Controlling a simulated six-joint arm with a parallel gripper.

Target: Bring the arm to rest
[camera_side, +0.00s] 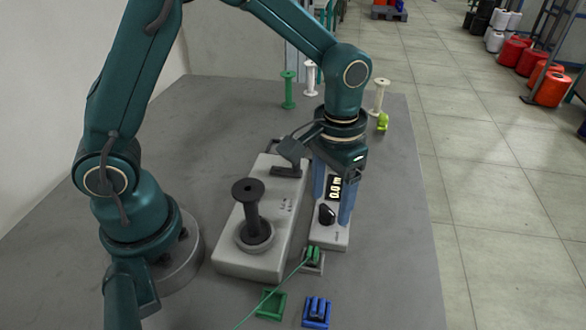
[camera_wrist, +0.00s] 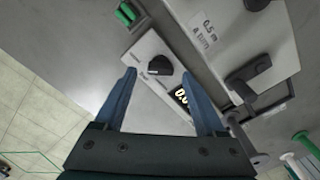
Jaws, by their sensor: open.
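My gripper (camera_side: 332,208) is open, its two blue fingers pointing down over the light grey counter box (camera_side: 330,239). In the wrist view, the gripper (camera_wrist: 158,74) has its fingertips on either side of the black knob (camera_wrist: 160,65), with nothing seen held between them. I cannot tell whether the fingers touch the box. The box's display (camera_side: 336,188) reads 0.0 m and shows partly between the fingers. My arm is bent, with the wrist above the box.
The winder (camera_side: 239,262) with a black bobbin (camera_side: 249,207) stands left of the box. Green (camera_side: 289,90), white (camera_side: 310,78) and cream (camera_side: 378,96) spools stand behind.

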